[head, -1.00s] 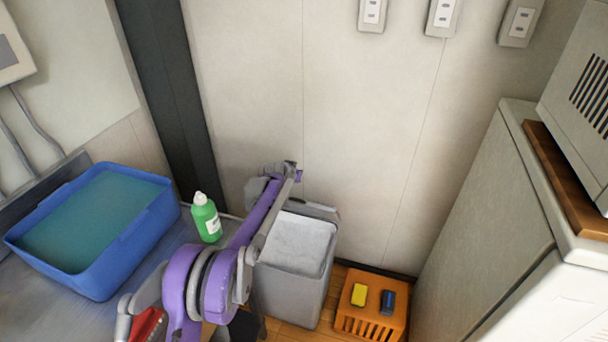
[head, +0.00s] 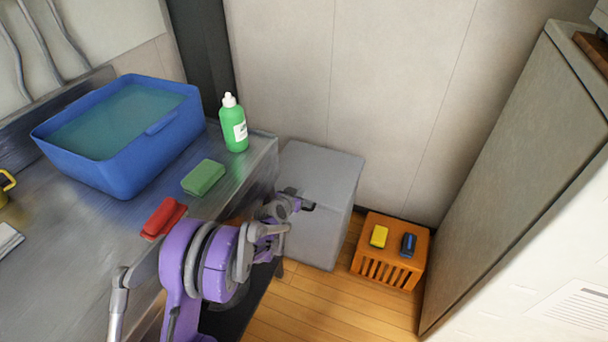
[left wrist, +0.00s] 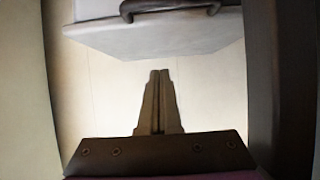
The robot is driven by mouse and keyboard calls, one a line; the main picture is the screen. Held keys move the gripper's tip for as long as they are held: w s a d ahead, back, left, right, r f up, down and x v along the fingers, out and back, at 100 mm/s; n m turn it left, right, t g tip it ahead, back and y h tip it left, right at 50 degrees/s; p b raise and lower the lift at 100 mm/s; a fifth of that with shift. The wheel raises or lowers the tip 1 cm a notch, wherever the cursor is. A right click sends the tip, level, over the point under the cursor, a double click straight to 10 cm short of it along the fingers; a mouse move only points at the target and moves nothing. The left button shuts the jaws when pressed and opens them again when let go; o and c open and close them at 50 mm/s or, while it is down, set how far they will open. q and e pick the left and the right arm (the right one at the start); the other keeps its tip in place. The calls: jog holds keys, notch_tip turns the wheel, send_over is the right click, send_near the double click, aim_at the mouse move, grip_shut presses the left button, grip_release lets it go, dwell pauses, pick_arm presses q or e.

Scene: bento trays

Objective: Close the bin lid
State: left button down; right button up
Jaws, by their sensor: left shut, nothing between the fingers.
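The grey bin (head: 318,235) stands on the floor between the metal counter and the orange crate. Its grey lid (head: 325,165) lies flat over the top, and no opening shows. My left gripper (head: 308,206) is in front of the bin, overlapping its front face in the head view. I cannot tell whether it touches the bin. In the left wrist view the fingers (left wrist: 160,75) are shut and empty, below a pale grey panel (left wrist: 150,38) with a dark curved bar. I cannot tell which part that panel is. My right gripper is out of view.
The metal counter (head: 105,235) holds a blue basin (head: 150,160), a green bottle (head: 235,130), a green sponge (head: 203,178) and a red item (head: 163,217). An orange crate (head: 398,228) stands right of the bin, with a fridge beyond. Wooden floor is clear in front.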

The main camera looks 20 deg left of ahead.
pick_arm(q)
notch_tip(320, 180, down, 10)
jog(key=s+b, duration=0.2)
jog(key=b, duration=0.2)
jog(key=shift+r, duration=0.15)
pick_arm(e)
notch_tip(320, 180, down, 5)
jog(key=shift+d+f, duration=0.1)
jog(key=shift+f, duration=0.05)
pick_arm(q)
jog(key=shift+r, duration=0.1)
